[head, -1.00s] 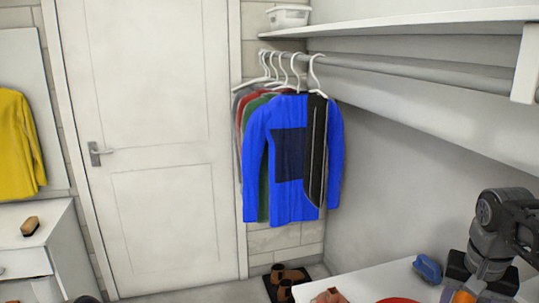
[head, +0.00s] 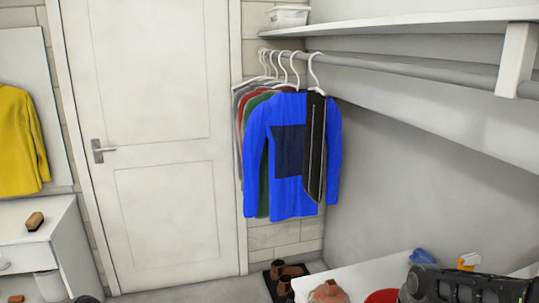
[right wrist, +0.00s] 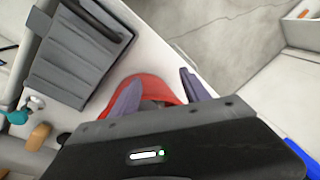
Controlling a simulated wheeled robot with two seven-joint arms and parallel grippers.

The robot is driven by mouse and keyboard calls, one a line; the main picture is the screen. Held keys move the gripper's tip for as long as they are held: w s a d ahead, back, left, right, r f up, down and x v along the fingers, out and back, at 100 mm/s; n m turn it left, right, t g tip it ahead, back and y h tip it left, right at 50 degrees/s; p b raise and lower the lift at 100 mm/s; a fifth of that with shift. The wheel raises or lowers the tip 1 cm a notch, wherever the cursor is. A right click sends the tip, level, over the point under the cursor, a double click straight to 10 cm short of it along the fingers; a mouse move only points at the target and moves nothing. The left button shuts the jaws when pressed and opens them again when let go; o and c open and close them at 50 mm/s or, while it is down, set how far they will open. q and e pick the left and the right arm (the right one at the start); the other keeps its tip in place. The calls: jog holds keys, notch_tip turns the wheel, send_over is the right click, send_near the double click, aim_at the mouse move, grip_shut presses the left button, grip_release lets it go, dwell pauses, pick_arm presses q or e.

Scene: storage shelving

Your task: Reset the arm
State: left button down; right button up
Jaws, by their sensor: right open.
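My right arm (head: 465,285) shows at the bottom right of the head view, low over the white table; its fingers are not visible there. In the right wrist view my right gripper (right wrist: 159,76) has its two grey fingers spread apart with nothing held between them. A red round object (right wrist: 155,88) lies beyond and partly behind the fingers. It also shows at the lower edge of the head view (head: 382,296), partly cut off. My left gripper is not in view.
Clothes (head: 290,155) hang from a rail under a white shelf (head: 400,27). The white table (head: 350,276) holds a brownish item (head: 327,292), a blue item (head: 424,257) and an orange-white item (head: 467,261). A grey folded item (right wrist: 75,60) lies left of my gripper. A door (head: 160,150) stands left.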

jog(key=s+a+f+n+y, duration=0.1)
jog(key=s+a+f+y, duration=0.15)
jog(key=a+f, duration=0.75)
jog(key=s+a+f, duration=0.4)
jog(key=s+f, duration=0.4)
jog(key=s, duration=0.1)
jog(key=s+a+f, duration=0.4)
jog(key=s+f, duration=0.5)
jog(key=shift+s+a+f+n+g, duration=0.15)
jog(key=shift+s+a+n+g, duration=0.15)
jog(key=shift+n+g, duration=0.1)
